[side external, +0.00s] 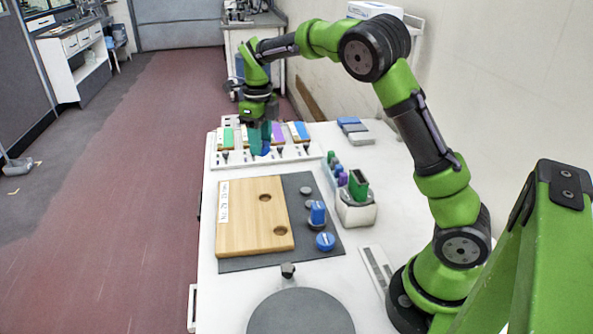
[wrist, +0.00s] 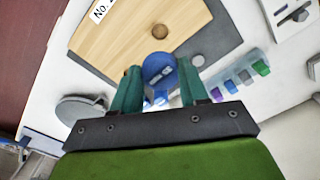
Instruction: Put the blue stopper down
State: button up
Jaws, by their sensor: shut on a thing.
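My gripper (side external: 258,142) is at the far end of the table, above or in front of the white rack. In the wrist view my gripper (wrist: 158,88) has its two teal fingers shut on the blue stopper (wrist: 158,68), whose round blue top shows a pale label. In the side view the stopper is a small dark blue patch (side external: 265,149), mostly hidden by the fingers. The wooden board (side external: 236,230) with two round holes lies on a grey mat (side external: 292,190), nearer the side camera than my gripper. I cannot tell the stopper's height above the table.
A white rack (side external: 218,160) with several coloured panels stands beside my gripper. A white device (side external: 356,213) with a green block stands right of the mat. A grey disc (side external: 300,312) lies in front.

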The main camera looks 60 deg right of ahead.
jog(key=shift+r, duration=0.15)
jog(key=shift+d, duration=0.2)
jog(key=s+d+f, duration=0.1)
jog(key=d+f, duration=0.2)
jog(key=d, duration=0.5)
jog(key=s+d+f, duration=0.1)
jog(key=d+f, duration=0.2)
jog(key=d, duration=0.4)
jog(key=f, duration=0.9)
jog(key=shift+w+f, duration=0.3)
jog(key=shift+w, duration=0.05)
jog(key=shift+f, duration=0.1)
jog(key=o, duration=1)
